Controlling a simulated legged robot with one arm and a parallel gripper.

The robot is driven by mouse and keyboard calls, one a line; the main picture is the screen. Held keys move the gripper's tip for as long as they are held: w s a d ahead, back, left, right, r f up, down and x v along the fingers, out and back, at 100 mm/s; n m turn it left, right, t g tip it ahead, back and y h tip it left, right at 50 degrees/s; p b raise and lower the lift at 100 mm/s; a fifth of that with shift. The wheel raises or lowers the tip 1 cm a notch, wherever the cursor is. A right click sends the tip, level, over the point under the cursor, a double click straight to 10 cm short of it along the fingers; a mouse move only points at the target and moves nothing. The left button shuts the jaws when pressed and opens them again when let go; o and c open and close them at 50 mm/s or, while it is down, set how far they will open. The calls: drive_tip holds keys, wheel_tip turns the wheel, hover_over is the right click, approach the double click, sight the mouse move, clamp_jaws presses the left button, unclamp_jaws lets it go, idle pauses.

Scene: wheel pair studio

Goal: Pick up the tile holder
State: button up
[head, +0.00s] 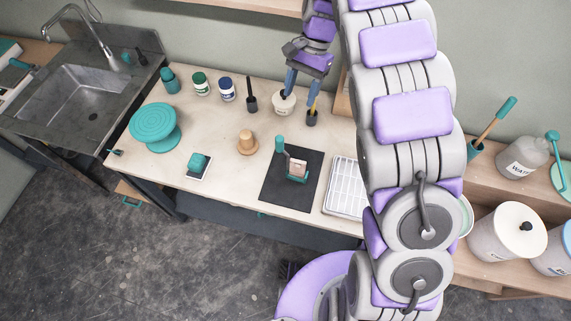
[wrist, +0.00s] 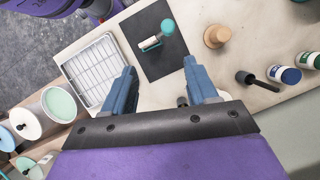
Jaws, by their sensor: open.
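A small teal holder (head: 297,178) with a pale pink tile stands on the black mat (head: 270,190) near the table's front edge. A teal upright knob or handle (head: 279,145) rises beside it. The tile and holder (wrist: 150,43) also show in the wrist view, near the teal round top (wrist: 168,27). My gripper (head: 300,97) is open and empty above the back of the table, behind the mat and apart from the holder. In the wrist view, the mat lies beyond and between its blue fingers (wrist: 159,72).
A white cup (head: 284,103) and a dark cup (head: 311,118) stand close to my fingers. A wire-grid tray (head: 345,188) lies right of the mat. A wooden knob-like piece (head: 247,142), jars (head: 227,90) and a teal turntable (head: 155,125) stand to the left.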

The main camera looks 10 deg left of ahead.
drive_tip(key=b, duration=0.2)
approach(279, 143)
wheel_tip(279, 143, down, 4)
drive_tip(key=shift+w+x, duration=0.2)
drive_tip(key=shift+x, duration=1.05)
drive_tip(key=x, duration=0.2)
drive_tip(key=b+x, duration=0.1)
drive_tip(key=x, duration=0.1)
drive_tip(key=a+x, duration=0.1)
drive_tip(key=shift+w+a+f+b, duration=0.1)
drive_tip(key=shift+w+f+b, duration=0.05)
drive_tip(key=shift+f+b, duration=0.25)
drive_tip(key=shift+d+r, duration=0.15)
drive_tip(key=shift+d, duration=0.25)
drive_tip(key=shift+c, duration=0.3)
drive_tip(key=shift+d, duration=0.3)
drive_tip(key=c, duration=0.3)
drive_tip(key=shift+a, duration=0.55)
clamp_jaws()
drive_tip(key=shift+d, duration=0.15)
